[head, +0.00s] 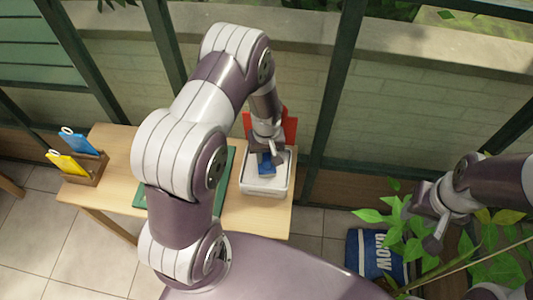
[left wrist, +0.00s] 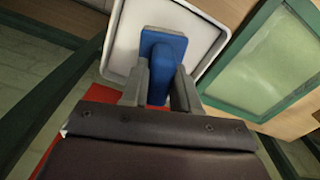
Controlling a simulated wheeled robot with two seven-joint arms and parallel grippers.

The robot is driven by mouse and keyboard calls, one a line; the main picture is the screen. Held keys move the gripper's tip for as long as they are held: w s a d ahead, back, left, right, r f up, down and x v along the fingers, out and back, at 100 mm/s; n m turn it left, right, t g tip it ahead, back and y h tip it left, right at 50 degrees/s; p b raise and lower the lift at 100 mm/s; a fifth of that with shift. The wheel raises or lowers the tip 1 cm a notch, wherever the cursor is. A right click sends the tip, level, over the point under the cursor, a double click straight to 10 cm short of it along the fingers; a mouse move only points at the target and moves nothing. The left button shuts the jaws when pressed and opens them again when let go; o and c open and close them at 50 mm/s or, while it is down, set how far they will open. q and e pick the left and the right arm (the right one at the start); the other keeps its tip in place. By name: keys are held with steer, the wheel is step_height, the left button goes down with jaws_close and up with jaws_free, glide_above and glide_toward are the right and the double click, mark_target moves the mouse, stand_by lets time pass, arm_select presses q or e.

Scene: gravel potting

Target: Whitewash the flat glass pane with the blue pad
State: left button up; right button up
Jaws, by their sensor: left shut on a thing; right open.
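My left gripper (head: 266,150) is shut on the handle of the blue pad (head: 266,165). In the left wrist view the blue pad (left wrist: 165,52) stands between the fingers (left wrist: 160,85), with a grey-beige face beyond it. The pad is over or in the white tray (head: 247,188); I cannot tell whether it touches the bottom. The flat glass pane (left wrist: 265,62) lies in a green frame beside the tray. In the head view my left arm hides most of it, leaving the green frame (head: 229,168) in sight. My right gripper (head: 430,222) is open and empty at the right.
A wooden holder (head: 92,174) with a yellow pad (head: 65,163) and another blue one (head: 80,144) stands at the table's left end. A red object (head: 290,122) is behind the tray. Leafy plants (head: 400,225) and a blue bag (head: 372,257) are near my right gripper.

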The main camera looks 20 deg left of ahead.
arm_select(q)
steer(key=shift+w+f, duration=0.15)
steer(key=shift+f+b, duration=0.35)
steer(key=shift+f, duration=0.05)
stand_by(0.5)
stand_by(1.0)
step_height(320, 180, up, 7)
steer(key=p, duration=0.6)
steer(key=shift+p, duration=0.35)
